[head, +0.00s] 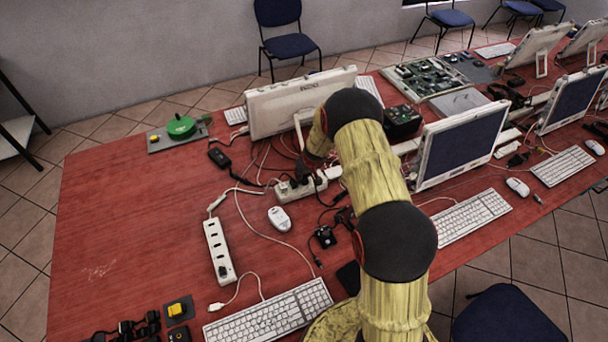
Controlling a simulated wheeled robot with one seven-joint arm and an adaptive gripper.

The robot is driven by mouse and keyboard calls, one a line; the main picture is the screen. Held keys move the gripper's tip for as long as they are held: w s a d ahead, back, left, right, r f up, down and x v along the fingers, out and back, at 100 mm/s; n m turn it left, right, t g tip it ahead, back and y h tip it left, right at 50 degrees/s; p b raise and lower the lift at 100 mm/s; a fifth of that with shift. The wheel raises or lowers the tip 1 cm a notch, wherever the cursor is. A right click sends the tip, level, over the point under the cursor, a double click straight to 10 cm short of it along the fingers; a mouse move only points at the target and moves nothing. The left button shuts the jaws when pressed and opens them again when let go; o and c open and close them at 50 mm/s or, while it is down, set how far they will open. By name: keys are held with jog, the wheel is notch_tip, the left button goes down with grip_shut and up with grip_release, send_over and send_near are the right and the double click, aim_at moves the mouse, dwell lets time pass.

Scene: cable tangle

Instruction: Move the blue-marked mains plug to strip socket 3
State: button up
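A white power strip (217,248) lies on the red table at the left, running away from me, with a row of sockets and a dark plug (223,271) at its near end. A second white strip (291,188) lies by the monitor's foot, with plugs and cables crowded around it. No blue mark can be made out on any plug. My yellow arm reaches over the table, and my gripper (306,170) points down at the second strip's plugs. Its fingers are dark, small and partly hidden, so their opening and any grasp cannot be told.
Monitors (290,105), a black adapter (219,157), a white mouse (279,218) and a keyboard (270,316) surround the strips. Loose cables (250,188) cross between them. A green round object (181,127) stands at the back left. The table's left side is mostly clear.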

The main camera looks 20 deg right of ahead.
jog(key=shift+c, duration=0.6)
jog(key=c, duration=0.4)
grip_shut()
